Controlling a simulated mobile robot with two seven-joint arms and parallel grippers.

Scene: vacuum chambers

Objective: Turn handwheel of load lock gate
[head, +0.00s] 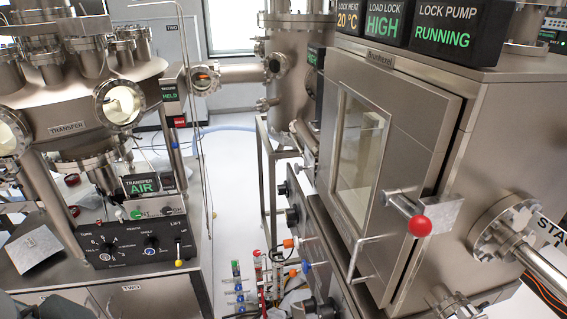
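The load lock chamber (445,150) is a steel box on the right with a windowed front door (385,165). A lever handle with a red ball knob (420,226) sticks out from the door's right side. Signs on top read "LOAD LOCK HIGH" (388,24), "LOCK HEAT 20 °C" (351,19) and "LOCK PUMP RUNNING" (443,32). I cannot make out a handwheel that is clearly the load lock gate's.
The transfer chamber (75,110) stands at the left, above a control panel (135,245) with a yellow-tipped lift lever. A flanged steel pipe (238,73) runs between it and a tall column. Colourful valves and hoses (262,280) crowd the floor gap. Pale floor (232,165) is clear behind.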

